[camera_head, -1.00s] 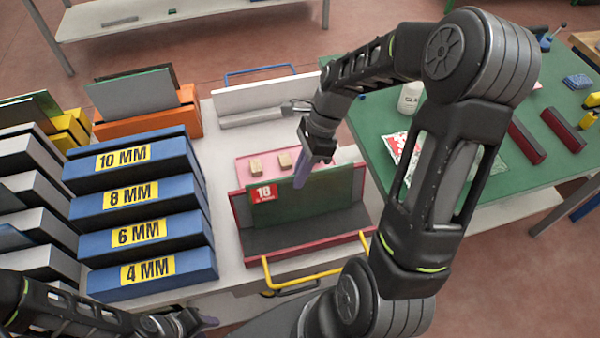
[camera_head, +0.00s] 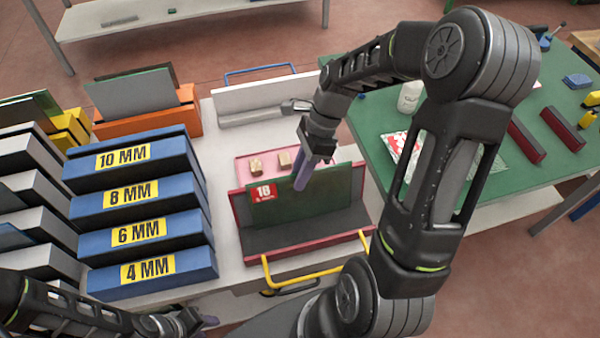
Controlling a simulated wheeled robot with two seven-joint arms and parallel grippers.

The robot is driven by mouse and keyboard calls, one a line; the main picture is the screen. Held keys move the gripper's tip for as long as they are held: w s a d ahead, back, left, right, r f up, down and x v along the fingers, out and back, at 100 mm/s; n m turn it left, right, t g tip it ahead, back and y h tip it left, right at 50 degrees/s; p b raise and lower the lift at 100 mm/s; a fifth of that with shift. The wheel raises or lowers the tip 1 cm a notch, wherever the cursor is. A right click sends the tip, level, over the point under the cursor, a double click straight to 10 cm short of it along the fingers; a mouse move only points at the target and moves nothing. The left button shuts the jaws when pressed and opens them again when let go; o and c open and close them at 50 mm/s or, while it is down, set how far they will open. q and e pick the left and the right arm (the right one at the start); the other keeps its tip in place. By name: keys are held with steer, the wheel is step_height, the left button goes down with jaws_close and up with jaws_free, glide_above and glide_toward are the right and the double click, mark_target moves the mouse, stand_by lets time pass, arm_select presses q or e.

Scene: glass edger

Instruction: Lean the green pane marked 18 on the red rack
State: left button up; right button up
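The green pane marked 18 (camera_head: 325,193) stands in the red rack (camera_head: 363,216), tilted back, with its red label at the upper left corner. Its lower edge meets the rack's dark floor. My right gripper (camera_head: 302,180) comes down from above at the pane's top edge. A purple finger overlaps the front of the pane; the other finger is hard to make out, so I cannot tell whether it grips. My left gripper (camera_head: 203,320) is low at the bottom edge, away from the pane, partly cut off by my own arm.
Blue racks labelled by thickness (camera_head: 135,232) stand left of the red rack. A white rack (camera_head: 250,100) and an orange rack (camera_head: 190,118) are further back. A green table (camera_head: 470,180) is at the right.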

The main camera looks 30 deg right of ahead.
steer(key=shift+w, duration=0.1)
steer(key=v, duration=0.7)
steer(key=shift+r+b, duration=0.35)
steer(key=shift+d, duration=0.1)
stand_by(0.7)
